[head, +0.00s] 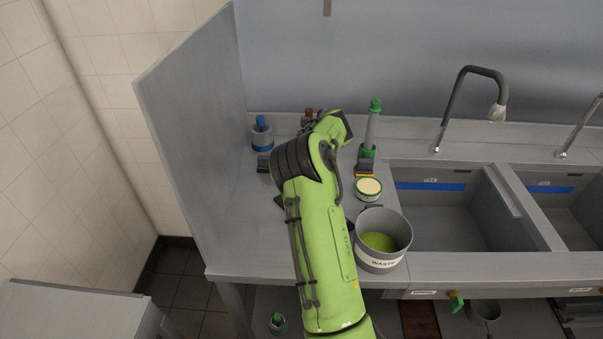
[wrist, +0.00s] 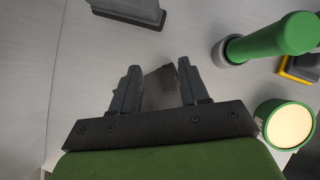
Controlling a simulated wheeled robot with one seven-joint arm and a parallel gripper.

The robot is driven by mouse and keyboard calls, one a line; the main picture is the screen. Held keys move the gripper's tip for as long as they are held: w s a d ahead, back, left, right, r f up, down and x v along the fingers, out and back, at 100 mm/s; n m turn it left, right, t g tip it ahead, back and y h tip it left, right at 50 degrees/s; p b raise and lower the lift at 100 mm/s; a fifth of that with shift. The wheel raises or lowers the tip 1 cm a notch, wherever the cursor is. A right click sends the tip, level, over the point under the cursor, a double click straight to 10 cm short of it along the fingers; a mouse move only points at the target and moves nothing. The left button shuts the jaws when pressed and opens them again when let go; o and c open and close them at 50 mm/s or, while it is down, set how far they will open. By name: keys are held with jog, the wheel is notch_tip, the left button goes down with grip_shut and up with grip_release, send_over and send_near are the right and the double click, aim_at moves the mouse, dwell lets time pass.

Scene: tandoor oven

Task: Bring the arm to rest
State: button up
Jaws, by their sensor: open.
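My green arm (head: 325,220) reaches over the left end of the steel counter, with its wrist bent near the back. My gripper (wrist: 158,67) shows in the wrist view with its two dark fingers apart. A small grey block-like shape (wrist: 160,88) shows between the fingers; I cannot tell whether it lies on the counter below or touches them. In the head view my arm hides most or all of the gripper.
Right of my arm stand a grey WASTE pot (head: 383,255) with green contents, a round green-rimmed tub (head: 368,189) and a green-capped upright tool (head: 372,130). A blue-topped holder (head: 262,138) is behind left. A tall side panel (head: 195,130) bounds the left; sinks (head: 440,215) lie right.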

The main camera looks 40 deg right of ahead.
notch_tip(320, 180, up, 4)
jog(key=shift+r+p, duration=0.25)
jog(key=shift+p, duration=0.45)
jog(key=shift+f, duration=0.1)
jog(key=s+a+r+m+y, duration=0.1)
jog(key=s+a+r+m, duration=0.5)
jog(key=a+r+m, duration=0.3)
jog(key=s+a+r+m+y, duration=0.1)
jog(key=s+a+r+m, duration=0.5)
jog(key=a+r+m, duration=0.3)
jog(key=s+a+f+m, duration=0.2)
jog(key=s+a+m, duration=0.4)
jog(key=s, duration=0.5)
jog(key=s+a+f+m, duration=0.1)
jog(key=s+a+m, duration=0.5)
jog(key=s+m, duration=0.3)
jog(key=s, duration=0.2)
jog(key=shift+s+f+g, duration=0.3)
jog(key=shift+f, duration=0.1)
